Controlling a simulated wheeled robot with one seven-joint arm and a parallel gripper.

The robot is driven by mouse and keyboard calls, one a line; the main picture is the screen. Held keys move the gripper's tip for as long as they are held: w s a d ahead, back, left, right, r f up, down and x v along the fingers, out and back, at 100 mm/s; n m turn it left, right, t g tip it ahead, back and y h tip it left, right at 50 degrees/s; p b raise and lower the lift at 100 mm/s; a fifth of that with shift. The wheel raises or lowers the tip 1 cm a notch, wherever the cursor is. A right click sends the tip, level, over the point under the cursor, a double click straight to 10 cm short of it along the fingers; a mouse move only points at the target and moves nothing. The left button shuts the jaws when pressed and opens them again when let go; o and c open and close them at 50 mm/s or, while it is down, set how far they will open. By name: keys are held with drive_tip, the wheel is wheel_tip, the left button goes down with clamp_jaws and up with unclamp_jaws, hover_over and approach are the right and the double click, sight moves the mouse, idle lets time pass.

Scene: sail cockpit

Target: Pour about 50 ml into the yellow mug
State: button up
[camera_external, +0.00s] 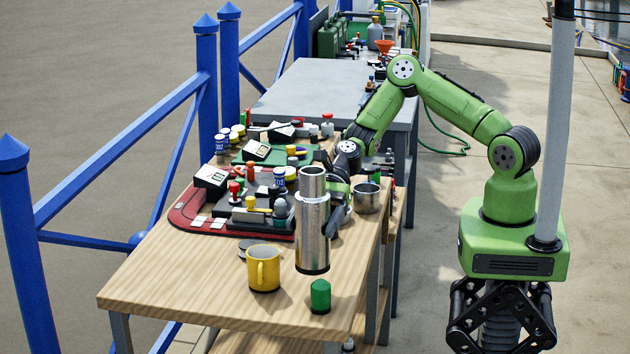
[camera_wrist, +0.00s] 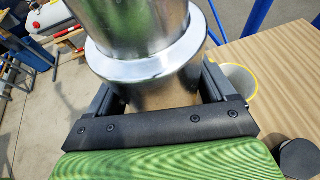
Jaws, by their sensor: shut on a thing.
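A tall silver metal flask (camera_external: 312,235) stands upright over the wooden table in the external view, its narrower neck at the top. My gripper (camera_external: 337,207) is shut around the flask from the right and behind. In the wrist view the flask (camera_wrist: 140,35) fills the space between my fingers. I cannot tell whether its base touches the table. The yellow mug (camera_external: 263,270) stands upright just left of the flask, apart from it. Part of the mug (camera_wrist: 238,78) shows beyond my right finger in the wrist view. Its contents cannot be seen clearly.
A green cylinder (camera_external: 320,296) stands near the table's front right edge. A metal cup (camera_external: 367,198) stands behind the flask at right. A dark disc (camera_external: 246,248) lies behind the mug. A red-edged board (camera_external: 190,226) with crowded small items fills the back. The table's front left is clear.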

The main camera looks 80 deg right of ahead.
sight(310, 220)
drive_tip(key=a+r, duration=0.1)
drive_tip(key=a+r+n+g+p, duration=0.1)
drive_tip(key=a, duration=0.1)
drive_tip(key=shift+g, duration=0.3)
drive_tip(key=shift+a, duration=0.15)
drive_tip(key=shift+r+p, duration=0.1)
drive_tip(key=shift+p, duration=0.2)
